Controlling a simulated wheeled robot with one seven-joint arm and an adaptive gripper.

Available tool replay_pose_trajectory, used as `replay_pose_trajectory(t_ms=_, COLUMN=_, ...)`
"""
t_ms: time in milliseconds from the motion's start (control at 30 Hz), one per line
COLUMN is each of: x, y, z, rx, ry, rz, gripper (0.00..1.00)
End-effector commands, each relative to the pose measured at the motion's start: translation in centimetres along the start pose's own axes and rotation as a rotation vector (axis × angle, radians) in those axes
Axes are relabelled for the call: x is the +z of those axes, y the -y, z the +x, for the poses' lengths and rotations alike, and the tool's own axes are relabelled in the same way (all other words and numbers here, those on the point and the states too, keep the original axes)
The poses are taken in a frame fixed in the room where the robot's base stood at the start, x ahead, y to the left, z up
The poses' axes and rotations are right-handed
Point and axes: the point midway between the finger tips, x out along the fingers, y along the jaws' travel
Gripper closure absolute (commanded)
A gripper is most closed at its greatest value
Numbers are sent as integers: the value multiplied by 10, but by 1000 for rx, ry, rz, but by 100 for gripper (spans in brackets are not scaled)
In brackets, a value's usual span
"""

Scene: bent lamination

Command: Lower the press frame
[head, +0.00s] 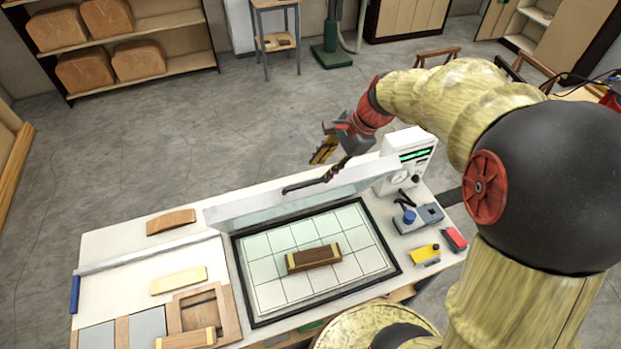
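The press frame (290,202) is a long pale panel with a glassy face, raised along the back of the press bed. A dark handle (305,183) runs along its top edge. The press bed (272,298) is a pale gridded surface with a black border, and a dark brown curved wooden piece (314,257) with pale ends lies on it. My gripper (322,152), with yellowish fingers, is above and behind the frame's top edge, close to the handle. I cannot tell whether it touches the handle or how far its fingers are apart.
A white control box (408,150) with a green display stands right of the frame. Small tools and a blue-grey device (425,216) lie right of the bed.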

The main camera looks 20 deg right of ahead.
Motion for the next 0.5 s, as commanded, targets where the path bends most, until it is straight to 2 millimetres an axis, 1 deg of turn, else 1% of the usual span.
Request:
replay_pose_trajectory(t_ms=300, x=1, y=-2, z=47, rx=5, ry=1, rz=-3, gripper=70)
replay_pose_trajectory(t_ms=400, x=1, y=-1, z=59, rx=3, ry=0, rz=-3, gripper=70)
replay_pose_trajectory(t_ms=500, x=1, y=-1, z=66, rx=2, ry=-1, rz=-4, gripper=70)
